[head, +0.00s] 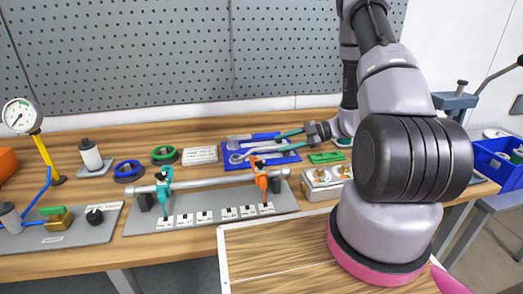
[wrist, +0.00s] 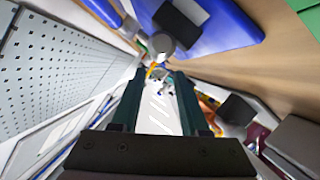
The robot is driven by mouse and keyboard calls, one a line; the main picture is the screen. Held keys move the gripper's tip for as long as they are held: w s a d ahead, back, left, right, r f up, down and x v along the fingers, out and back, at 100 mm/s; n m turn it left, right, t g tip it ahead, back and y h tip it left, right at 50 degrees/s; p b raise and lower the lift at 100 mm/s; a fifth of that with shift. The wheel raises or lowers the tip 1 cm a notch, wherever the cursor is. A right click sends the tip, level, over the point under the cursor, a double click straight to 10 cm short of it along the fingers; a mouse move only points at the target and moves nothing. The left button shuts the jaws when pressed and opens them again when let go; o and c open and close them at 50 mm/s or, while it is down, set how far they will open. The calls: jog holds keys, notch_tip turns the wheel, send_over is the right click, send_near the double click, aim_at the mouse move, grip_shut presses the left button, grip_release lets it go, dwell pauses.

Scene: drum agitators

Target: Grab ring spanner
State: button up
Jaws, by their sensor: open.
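A blue tray (head: 289,157) lies on the bench near the pegboard and holds several silver-headed tools with blue handles. A silver tool head (head: 236,158) shows at the tray's left; it may be the ring spanner, but the tools are too small to tell apart. My gripper (head: 282,140) reaches in from the right over the tray, with its teal fingers pointing left. In the wrist view my gripper (wrist: 158,76) has its two fingers apart, and no tool is clearly held between them. The height of the fingers above the tools is unclear.
A silver rail (head: 215,182) with teal and orange clamps stands in front of the tray. A white box (head: 200,155) and a green ring (head: 165,155) lie to its left. A metal block (head: 322,183) and a green part (head: 326,157) sit to its right. A pegboard (head: 150,60) rises behind.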

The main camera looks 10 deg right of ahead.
aim_at(269, 147)
jog(key=x, duration=0.8)
jog(key=shift+w+f, duration=0.15)
jog(key=shift+w, duration=0.1)
grip_shut()
